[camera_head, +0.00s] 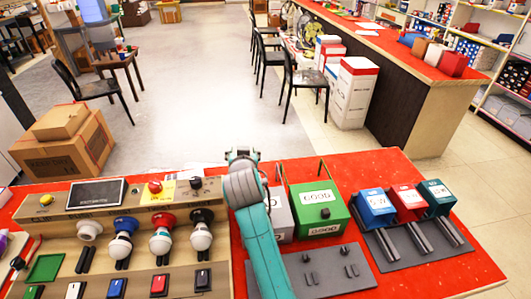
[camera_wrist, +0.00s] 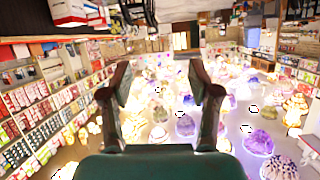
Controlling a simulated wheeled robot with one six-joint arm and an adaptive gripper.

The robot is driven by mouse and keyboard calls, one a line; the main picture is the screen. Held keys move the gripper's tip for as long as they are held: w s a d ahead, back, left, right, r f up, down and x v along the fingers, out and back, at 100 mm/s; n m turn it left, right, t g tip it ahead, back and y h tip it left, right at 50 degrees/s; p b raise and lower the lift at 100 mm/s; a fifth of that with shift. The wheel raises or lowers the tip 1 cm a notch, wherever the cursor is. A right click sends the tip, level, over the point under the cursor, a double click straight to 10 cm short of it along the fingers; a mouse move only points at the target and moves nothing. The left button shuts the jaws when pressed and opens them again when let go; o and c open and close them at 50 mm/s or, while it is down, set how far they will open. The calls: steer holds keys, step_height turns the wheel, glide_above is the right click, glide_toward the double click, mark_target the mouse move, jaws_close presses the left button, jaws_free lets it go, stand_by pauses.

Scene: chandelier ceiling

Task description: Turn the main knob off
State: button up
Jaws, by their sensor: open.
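A tan control panel (camera_head: 140,213) stands at the left of the red table. On its upper strip are a red knob (camera_head: 155,187) on a yellow plate, a small dark knob (camera_head: 196,183) to its right, and a yellow button (camera_head: 46,200) at the far left. No label reads clearly, so I cannot tell which one is the main knob. My arm rises just right of the panel. My gripper (camera_wrist: 159,76) is open and empty in the wrist view, apart from the panel, facing many lit lamps. In the head view its fingers cannot be made out.
The panel also has several coloured bulbs and a row of switches (camera_head: 160,285). Right of my arm are a green box (camera_head: 319,208), a grey plate (camera_head: 312,272), and blue, red and teal boxes (camera_head: 376,208) with levers. Chairs and a counter (camera_head: 400,80) stand beyond.

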steer(key=s+d+r+m+t, duration=0.1)
steer(key=d+t, duration=0.1)
steer(key=d, duration=0.5)
steer(key=shift+s+t+h, duration=0.15)
steer(key=shift+t+h, duration=0.25)
steer(key=shift+r, duration=0.1)
